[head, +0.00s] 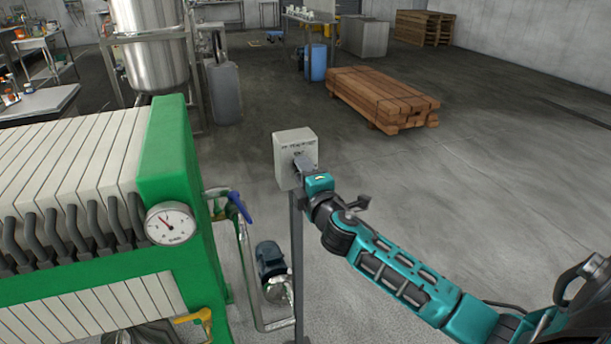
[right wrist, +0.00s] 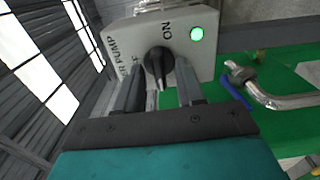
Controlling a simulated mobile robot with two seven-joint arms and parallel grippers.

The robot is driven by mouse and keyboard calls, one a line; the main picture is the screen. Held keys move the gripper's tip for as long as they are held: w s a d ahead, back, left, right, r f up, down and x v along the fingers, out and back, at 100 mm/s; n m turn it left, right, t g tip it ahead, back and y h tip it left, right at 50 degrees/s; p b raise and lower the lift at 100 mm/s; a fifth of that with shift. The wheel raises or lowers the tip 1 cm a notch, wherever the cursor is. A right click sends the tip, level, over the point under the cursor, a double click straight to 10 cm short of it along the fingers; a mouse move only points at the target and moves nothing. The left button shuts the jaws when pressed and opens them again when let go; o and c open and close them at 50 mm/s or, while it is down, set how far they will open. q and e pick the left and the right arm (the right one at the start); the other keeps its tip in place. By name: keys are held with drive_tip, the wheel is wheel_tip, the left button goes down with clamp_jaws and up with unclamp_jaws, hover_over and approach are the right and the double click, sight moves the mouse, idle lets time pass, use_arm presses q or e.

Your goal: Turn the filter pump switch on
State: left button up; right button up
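The filter pump switch box (head: 295,146) is a pale grey box on a thin post. In the right wrist view the box (right wrist: 204,66) carries "PUMP" and "ON" lettering and a lit green lamp (right wrist: 197,34). Its black rotary knob (right wrist: 158,66) has a pale mark on the end towards my gripper; its exact setting is hard to read. My right gripper (head: 301,165) is at the front of the box. In the wrist view its fingers (right wrist: 159,92) are apart, one on each side of the knob, with gaps visible. My left gripper is out of view.
A green filter press (head: 165,150) with a pressure gauge (head: 170,223) stands left of the post. A blue-handled valve (head: 239,206), pipes and a pump motor (head: 271,259) are close by. A timber stack (head: 380,98) lies behind; the floor on the right is open.

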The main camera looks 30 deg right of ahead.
drive_tip(key=b+v, duration=0.1)
drive_tip(key=v, duration=1.2)
drive_tip(key=shift+f, duration=0.15)
